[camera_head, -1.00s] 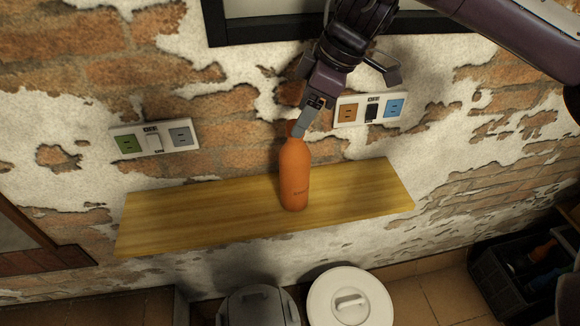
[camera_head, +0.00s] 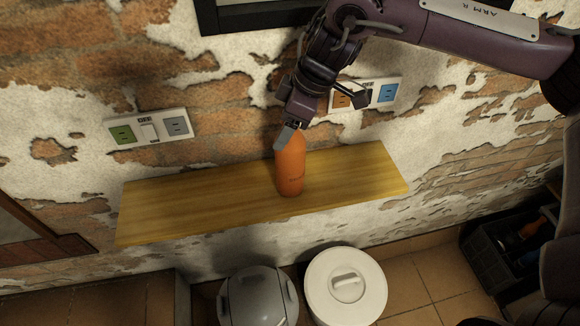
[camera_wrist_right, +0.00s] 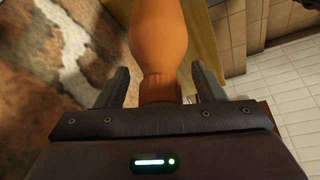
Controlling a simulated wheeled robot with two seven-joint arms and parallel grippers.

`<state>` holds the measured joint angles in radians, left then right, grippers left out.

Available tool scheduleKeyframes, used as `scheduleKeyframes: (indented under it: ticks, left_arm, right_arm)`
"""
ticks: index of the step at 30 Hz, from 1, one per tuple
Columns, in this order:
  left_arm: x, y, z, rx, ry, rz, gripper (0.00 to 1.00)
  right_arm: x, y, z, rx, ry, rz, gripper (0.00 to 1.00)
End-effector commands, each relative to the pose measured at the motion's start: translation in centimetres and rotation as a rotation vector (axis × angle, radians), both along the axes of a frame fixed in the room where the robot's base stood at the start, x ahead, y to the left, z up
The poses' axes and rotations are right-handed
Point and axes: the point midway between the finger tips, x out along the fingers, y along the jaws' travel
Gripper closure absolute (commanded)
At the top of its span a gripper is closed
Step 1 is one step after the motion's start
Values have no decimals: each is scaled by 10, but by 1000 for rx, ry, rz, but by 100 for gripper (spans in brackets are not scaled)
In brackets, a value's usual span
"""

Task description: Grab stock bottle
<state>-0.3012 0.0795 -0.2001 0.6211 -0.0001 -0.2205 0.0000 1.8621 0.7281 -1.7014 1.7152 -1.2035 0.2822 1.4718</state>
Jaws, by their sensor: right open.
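An orange bottle (camera_head: 290,170) stands upright on a yellow wooden shelf (camera_head: 345,178) on the wall. My right gripper (camera_head: 285,137) is at the top of the bottle, reaching down from above. In the right wrist view the bottle (camera_wrist_right: 160,35) runs between the two fingers of my right gripper (camera_wrist_right: 160,90). The fingers are open, one on each side of the bottle's neck, with a gap visible on both sides. The bottle's top is partly hidden by the gripper in the head view. My left gripper is in neither view.
Socket panels are on the brick wall, one at left (camera_head: 148,129) and one behind my right arm (camera_head: 388,92). A grey bin (camera_head: 257,297) and a white lidded bin (camera_head: 345,287) stand below the shelf. A dark crate (camera_head: 490,258) holding bottles is at lower right. The rest of the shelf is clear.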

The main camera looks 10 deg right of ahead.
Motion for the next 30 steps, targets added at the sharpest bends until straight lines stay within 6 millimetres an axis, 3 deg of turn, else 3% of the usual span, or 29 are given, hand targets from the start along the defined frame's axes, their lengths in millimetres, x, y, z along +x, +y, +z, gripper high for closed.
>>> scheduleKeyframes:
  ticks: [2,16,30]
  left_arm:
    - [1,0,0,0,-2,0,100]
    - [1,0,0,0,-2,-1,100]
    - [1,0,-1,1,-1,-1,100]
  right_arm:
    - [0,0,0,0,0,0,37]
    - [0,-1,-1,-2,3,0,99]
    - [-1,-2,-2,-6,6,-1,100]
